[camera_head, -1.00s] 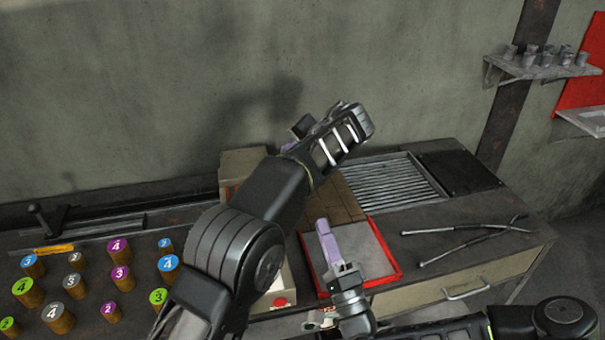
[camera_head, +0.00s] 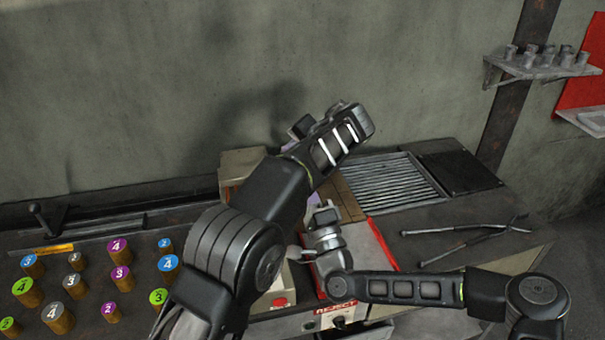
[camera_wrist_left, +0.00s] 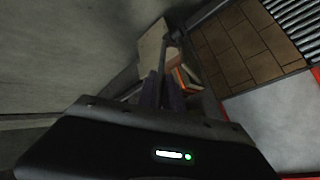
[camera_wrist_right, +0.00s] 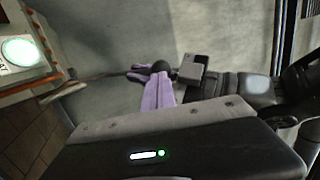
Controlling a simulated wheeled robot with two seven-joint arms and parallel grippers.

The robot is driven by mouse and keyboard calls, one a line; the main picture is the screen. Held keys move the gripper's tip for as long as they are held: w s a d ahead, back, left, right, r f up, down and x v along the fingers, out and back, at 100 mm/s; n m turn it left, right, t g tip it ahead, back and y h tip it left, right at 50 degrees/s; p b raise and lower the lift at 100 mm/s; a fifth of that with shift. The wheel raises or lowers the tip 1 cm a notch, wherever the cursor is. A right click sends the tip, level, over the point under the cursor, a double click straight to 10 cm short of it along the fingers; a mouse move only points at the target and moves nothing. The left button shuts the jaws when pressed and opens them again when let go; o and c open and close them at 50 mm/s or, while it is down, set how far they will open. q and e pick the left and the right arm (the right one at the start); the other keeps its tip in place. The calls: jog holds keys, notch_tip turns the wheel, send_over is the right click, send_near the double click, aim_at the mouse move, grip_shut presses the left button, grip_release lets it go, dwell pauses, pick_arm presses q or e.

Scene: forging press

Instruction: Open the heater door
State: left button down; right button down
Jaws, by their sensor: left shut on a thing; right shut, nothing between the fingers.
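The heater, a beige box (camera_head: 239,163), stands against the back wall, mostly hidden behind my left arm. It also shows in the left wrist view (camera_wrist_left: 152,47), with a thin dark bar (camera_wrist_left: 172,38) at its front. My left gripper's purple fingers (camera_wrist_left: 163,93) are shut at that bar, apparently on the door handle; the contact is hidden. How far the door stands open cannot be told. My right gripper (camera_head: 314,200) is shut and empty, raised over the red-edged tray, right of my left arm. Its purple fingers show in the right wrist view (camera_wrist_right: 160,92).
Brown bricks (camera_head: 345,193) and a slatted grate (camera_head: 395,184) lie right of the heater. Tongs (camera_head: 470,243) lie on the right of the bench. Several numbered cylinders (camera_head: 71,285) stand at left. The red-edged tray (camera_head: 383,243) and a REJECT box (camera_head: 335,309) are in front.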

pick_arm(q)
jog(key=shift+a, duration=0.15)
pick_arm(e)
jog(key=shift+w+a+r, duration=0.2)
jog(key=shift+w+r, duration=0.05)
jog(key=shift+w, duration=0.15)
jog(key=shift+r, duration=0.1)
